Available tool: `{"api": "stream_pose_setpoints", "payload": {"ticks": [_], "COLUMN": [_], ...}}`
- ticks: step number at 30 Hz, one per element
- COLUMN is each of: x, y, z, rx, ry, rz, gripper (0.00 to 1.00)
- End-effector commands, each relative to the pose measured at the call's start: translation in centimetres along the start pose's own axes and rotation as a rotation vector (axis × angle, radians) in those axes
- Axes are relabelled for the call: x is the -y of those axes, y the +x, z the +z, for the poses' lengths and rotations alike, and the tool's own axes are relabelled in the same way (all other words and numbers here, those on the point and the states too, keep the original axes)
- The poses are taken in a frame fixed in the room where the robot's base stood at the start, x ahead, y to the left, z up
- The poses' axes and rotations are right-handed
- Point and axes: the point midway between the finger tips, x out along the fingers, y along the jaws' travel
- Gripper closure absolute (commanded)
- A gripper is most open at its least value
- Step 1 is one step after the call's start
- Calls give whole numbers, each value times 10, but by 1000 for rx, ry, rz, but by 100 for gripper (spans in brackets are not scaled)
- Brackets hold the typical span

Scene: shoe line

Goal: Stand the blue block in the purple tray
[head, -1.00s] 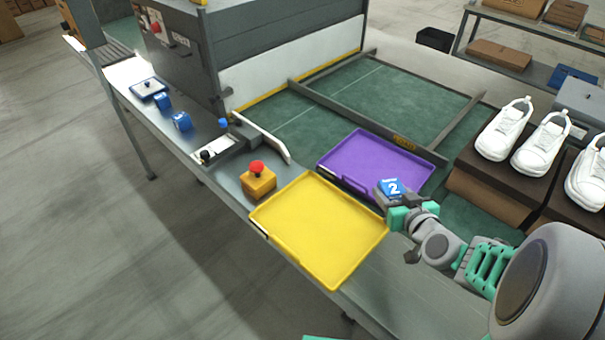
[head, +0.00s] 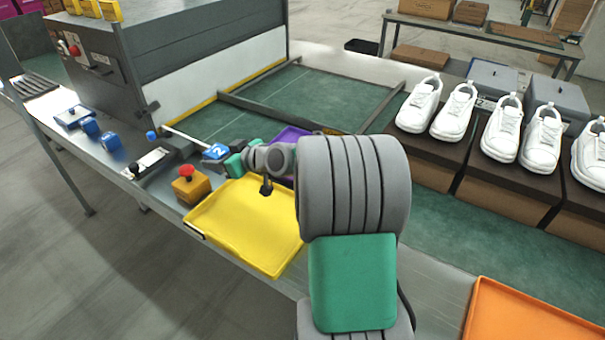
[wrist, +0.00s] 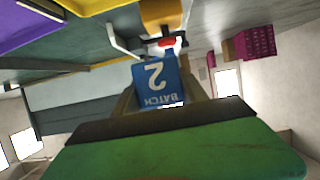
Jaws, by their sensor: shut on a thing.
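My gripper (head: 228,157) is shut on a blue block (head: 214,152) marked with a white 2. In the wrist view the blue block (wrist: 161,82) sits between the two fingers, its "BATCH 2" label appearing upside down. In the head view the block is held left of the purple tray, near the white bar and above the area behind the yellow tray. The purple tray (head: 288,138) is mostly hidden behind my arm in the head view. It shows partly at the top left of the wrist view (wrist: 30,28).
A yellow tray (head: 245,228) lies in front, with a red-topped yellow button box (head: 191,186) left of it. An orange tray (head: 535,315) is at lower right. White shoes (head: 450,112) stand on boxes at right. Other blue items (head: 90,127) lie at far left.

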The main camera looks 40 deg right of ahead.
Motion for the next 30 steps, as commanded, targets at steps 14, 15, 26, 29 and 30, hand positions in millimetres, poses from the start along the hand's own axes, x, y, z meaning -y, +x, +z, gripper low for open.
{"api": "stream_pose_setpoints", "payload": {"ticks": [14,15,26,29,30], "x": [-173,-177,-228,-235,-237], "y": [-2,-7,-57,-62,-63], "z": [23,28,110,130,135], "rx": [0,0,0,-1,-1], "ry": [-6,-5,-2,-5,-6], "rz": [-17,-17,-18,-19,-19], "gripper": [95,95,95,95,95]}}
